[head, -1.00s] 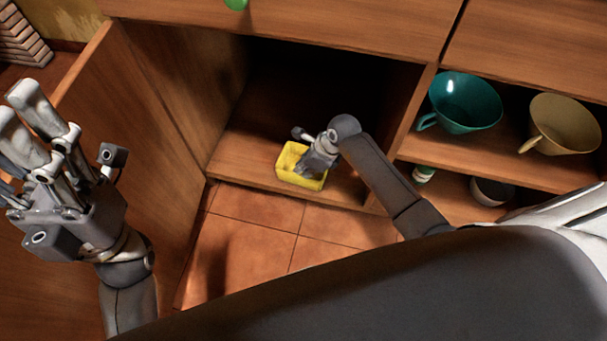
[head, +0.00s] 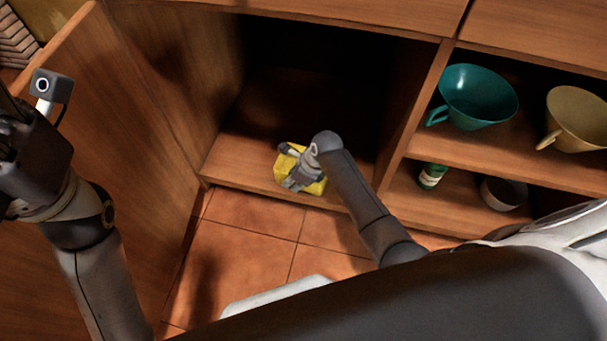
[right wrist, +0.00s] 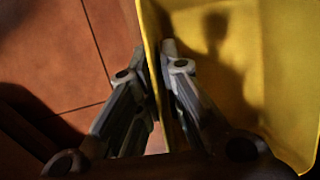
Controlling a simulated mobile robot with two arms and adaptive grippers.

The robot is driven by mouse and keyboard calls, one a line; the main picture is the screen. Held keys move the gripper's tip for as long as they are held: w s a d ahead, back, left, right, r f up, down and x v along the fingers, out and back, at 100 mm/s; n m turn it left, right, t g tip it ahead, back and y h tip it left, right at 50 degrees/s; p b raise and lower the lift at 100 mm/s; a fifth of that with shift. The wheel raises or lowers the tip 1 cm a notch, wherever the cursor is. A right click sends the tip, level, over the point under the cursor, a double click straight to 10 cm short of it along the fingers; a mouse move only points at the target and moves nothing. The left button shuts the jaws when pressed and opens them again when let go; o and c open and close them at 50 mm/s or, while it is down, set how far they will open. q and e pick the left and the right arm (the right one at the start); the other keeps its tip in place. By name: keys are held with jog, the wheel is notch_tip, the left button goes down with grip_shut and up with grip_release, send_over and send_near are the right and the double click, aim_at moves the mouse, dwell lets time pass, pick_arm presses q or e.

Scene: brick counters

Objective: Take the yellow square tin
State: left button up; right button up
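The yellow square tin (head: 317,188) sits at the front edge of the open cabinet's bottom shelf, partly hidden by my right gripper (head: 294,177). In the right wrist view the tin (right wrist: 290,70) is open-topped, and one of its walls runs between the fingers of my right gripper (right wrist: 156,55). One finger is outside the wall and one inside, and both tips are closed against it. My left gripper (head: 22,150) is at the left edge of the head view, near the cabinet door, with its fingers mostly out of frame or dark.
The open cabinet door (head: 135,150) stands to the left. A divider (head: 415,120) separates the right shelves, which hold a teal cup (head: 478,100), a beige cup (head: 580,120), a green bottle (head: 432,176) and a bowl (head: 503,193). The tiled floor (head: 245,245) in front is bare.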

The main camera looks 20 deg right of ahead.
jog(key=shift+w+a+f, duration=0.1)
jog(key=shift+a+f, duration=0.05)
jog(key=shift+f, duration=0.2)
grip_shut()
jog(key=shift+r, duration=0.15)
